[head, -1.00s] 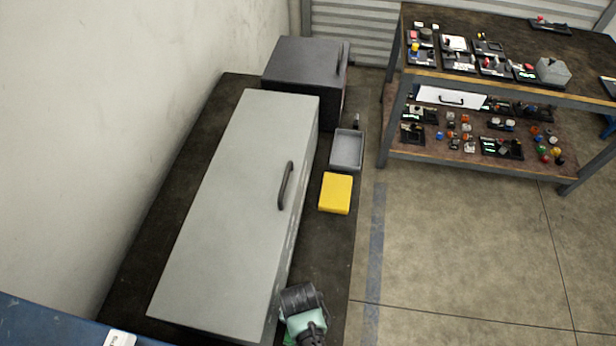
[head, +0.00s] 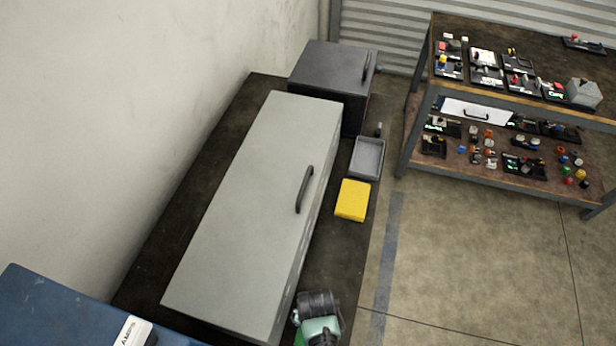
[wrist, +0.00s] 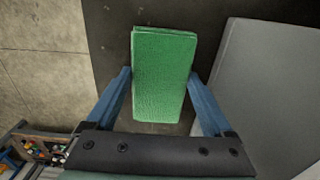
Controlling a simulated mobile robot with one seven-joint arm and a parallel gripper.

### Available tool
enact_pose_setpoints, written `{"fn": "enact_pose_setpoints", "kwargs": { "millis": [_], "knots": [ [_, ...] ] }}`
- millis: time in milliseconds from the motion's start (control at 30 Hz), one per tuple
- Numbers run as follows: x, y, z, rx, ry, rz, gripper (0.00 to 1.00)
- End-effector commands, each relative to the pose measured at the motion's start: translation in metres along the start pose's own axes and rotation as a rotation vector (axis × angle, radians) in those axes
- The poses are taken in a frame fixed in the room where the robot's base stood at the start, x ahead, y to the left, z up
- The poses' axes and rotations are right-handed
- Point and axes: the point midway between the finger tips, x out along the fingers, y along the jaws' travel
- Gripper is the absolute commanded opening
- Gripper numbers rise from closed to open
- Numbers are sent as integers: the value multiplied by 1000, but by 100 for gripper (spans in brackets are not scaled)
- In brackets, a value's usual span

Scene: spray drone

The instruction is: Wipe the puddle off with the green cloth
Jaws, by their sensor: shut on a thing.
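The green cloth (wrist: 163,75) is a folded block between the two blue fingers of my gripper (wrist: 162,90) in the wrist view, and my gripper is shut on it. In the head view my gripper (head: 320,325) is at the bottom, over the front end of the dark bench, beside the grey cabinet. Only a green sliver of the cloth (head: 299,337) shows there, left of the gripper. I cannot make out a puddle in either view; the cloth and gripper hide part of the bench top.
The long grey cabinet (head: 250,215) fills much of the dark bench (head: 335,245). A yellow block (head: 353,200), a grey tray (head: 367,158) and a dark box (head: 333,75) stand further back. A shelf bench (head: 520,105) with many small parts is at right. Open floor (head: 480,240) lies between.

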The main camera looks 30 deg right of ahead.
Motion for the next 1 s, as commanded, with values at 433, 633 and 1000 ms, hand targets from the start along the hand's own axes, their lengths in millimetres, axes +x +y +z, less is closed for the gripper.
{"fn": "enact_pose_setpoints", "kwargs": {
  "millis": [433, 633, 1000],
  "knots": [
    [3, 30, 1, 4, -2, 3, 42],
    [3, 40, 2, 5, -4, 4, 42],
    [3, 60, 2, 4, -3, 4, 42]
  ]
}}
